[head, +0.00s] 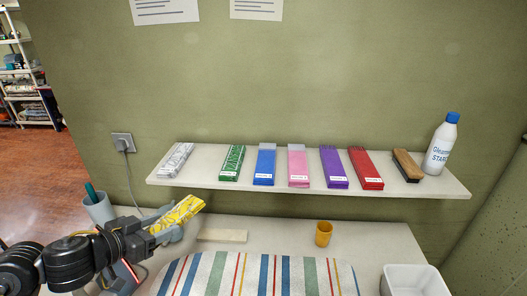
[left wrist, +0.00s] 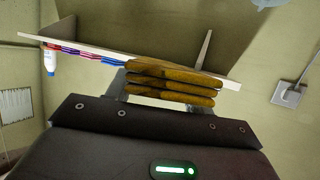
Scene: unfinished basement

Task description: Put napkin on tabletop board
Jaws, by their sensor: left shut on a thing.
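My left gripper (head: 170,231) is shut on a yellow patterned folded napkin (head: 180,214), held above the table on the left, below the shelf. In the left wrist view, the napkin (left wrist: 172,84) shows as several stacked yellow-brown folds between the fingers. The tabletop board (head: 258,276) has a striped cover in white, blue, green, red and yellow. It lies at the front middle of the table, to the right of and below the gripper in the head view. Its near part is cut off by the picture edge. My right gripper is not in view.
A shelf (head: 300,188) on the wall carries several coloured folded packs, a brush (head: 406,165) and a white bottle (head: 441,143). On the table are an orange cup (head: 323,234), a white bin (head: 412,282), a pale flat strip (head: 222,236) and a grey cup (head: 98,208). The board's visible top is clear.

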